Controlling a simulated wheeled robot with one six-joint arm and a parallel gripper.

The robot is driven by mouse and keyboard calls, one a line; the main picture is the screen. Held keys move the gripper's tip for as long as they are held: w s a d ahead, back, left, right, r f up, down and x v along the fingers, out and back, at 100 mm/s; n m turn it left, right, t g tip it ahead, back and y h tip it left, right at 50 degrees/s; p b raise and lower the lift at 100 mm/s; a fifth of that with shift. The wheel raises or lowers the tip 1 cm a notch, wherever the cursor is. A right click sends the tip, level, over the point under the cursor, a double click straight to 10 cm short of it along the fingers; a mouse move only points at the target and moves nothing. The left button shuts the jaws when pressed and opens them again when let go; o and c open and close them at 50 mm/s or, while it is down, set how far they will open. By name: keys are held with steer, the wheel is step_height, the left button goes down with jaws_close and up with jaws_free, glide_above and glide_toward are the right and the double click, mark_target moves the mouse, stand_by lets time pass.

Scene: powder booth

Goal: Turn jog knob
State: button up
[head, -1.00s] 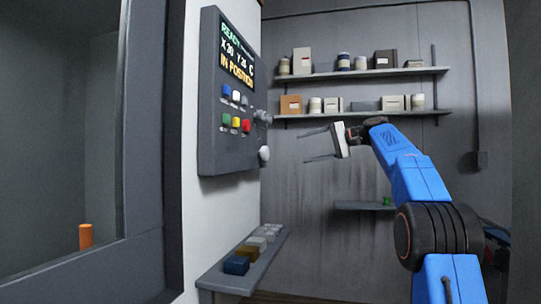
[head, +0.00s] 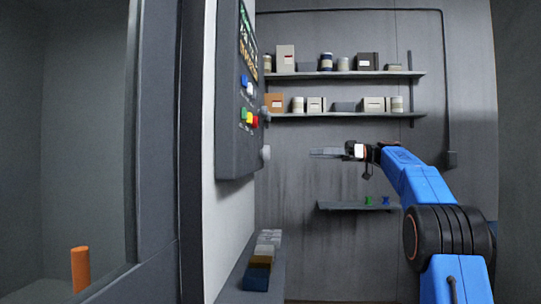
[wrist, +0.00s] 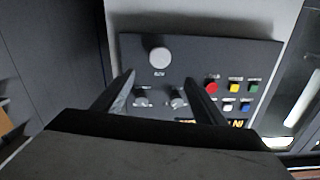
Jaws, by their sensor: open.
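The grey control panel (head: 238,100) hangs on the white wall left of centre in the head view, seen nearly edge-on. A large round pale knob (wrist: 160,55) shows upside down in the wrist view, with two smaller knobs, one at left (wrist: 142,98) and one at right (wrist: 178,98), on the other side of it from the panel edge. The labels are too small to tell which is the jog knob. My gripper (head: 318,153) is open and empty, apart from the panel and to its right. In the wrist view its fingers (wrist: 159,80) straddle the small knobs in the picture.
Coloured buttons (wrist: 211,87) sit beside the knobs. A ledge with several blocks (head: 252,262) lies below the panel. Two loaded shelves (head: 345,115) and a small low shelf (head: 345,205) are on the back wall. An orange cylinder (head: 80,270) stands at far left.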

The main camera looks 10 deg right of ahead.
mark_target(265, 153)
steer(key=x, duration=1.7)
steer(key=shift+a, duration=0.1)
steer(key=shift+c, duration=0.6)
steer(key=c, duration=0.9)
